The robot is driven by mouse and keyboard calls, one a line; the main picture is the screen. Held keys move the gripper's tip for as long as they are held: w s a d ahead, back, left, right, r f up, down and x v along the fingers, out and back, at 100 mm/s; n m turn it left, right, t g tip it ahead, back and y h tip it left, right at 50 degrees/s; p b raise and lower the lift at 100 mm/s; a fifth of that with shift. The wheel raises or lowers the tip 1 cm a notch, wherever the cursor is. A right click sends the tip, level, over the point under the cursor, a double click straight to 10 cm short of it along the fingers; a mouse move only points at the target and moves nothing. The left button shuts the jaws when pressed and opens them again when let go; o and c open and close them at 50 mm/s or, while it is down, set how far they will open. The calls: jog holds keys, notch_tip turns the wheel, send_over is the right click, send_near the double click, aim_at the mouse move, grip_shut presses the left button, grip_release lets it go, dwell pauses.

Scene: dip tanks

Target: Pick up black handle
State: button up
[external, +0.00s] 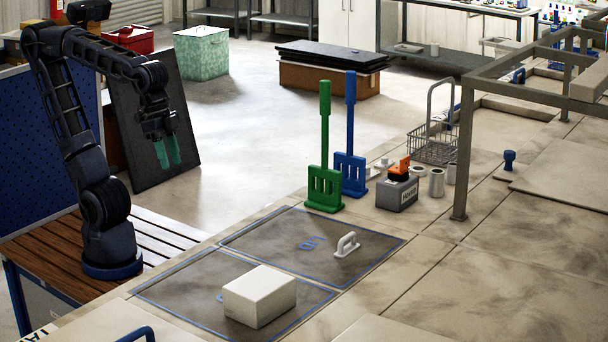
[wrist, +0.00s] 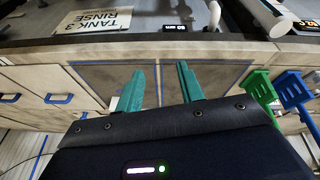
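I see no clearly black handle on the worktop. A pale, arch-shaped handle (external: 347,244) stands on the far blue-outlined dark panel in the external view. A grey block (external: 397,192) with an orange and black top stands farther back, beside grey cylinders. My gripper (external: 168,152) hangs over the left side, well away from the worktop objects, with its teal fingers apart and nothing between them. The wrist view also shows the open fingers (wrist: 162,84). I cannot make out the pale handle there.
A white box (external: 259,296) sits on the near panel. A green paddle (external: 324,180) and a blue paddle (external: 350,172) stand upright behind the panels. A wire basket (external: 433,146) and a metal frame (external: 464,150) stand to the right. The wrist view shows a "TANK 3 RINSE" sign (wrist: 93,21).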

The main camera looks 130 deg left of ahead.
jog(key=w+a+r+n+g, duration=0.1)
jog(key=w+r+n, duration=0.1)
jog(key=w, duration=0.4)
jog(key=w+a+r+n, duration=0.2)
jog(key=w, duration=0.4)
jog(key=n+g+h, duration=0.3)
jog(key=n+h, duration=0.1)
jog(key=n, duration=0.8)
send_over(348, 235)
jog(key=a, duration=0.4)
notch_tip(348, 235, down, 11)
jog(key=x, duration=0.4)
jog(key=shift+w+d+f, duration=0.25)
jog(key=shift+w+d, duration=0.05)
jog(key=shift+d, duration=0.05)
jog(key=shift+s+x, duration=0.15)
jog(key=shift+x, duration=1.2)
jog(key=shift+s+x, duration=0.1)
jog(key=shift+x, duration=1.25)
jog(key=shift+a, duration=0.1)
grip_shut()
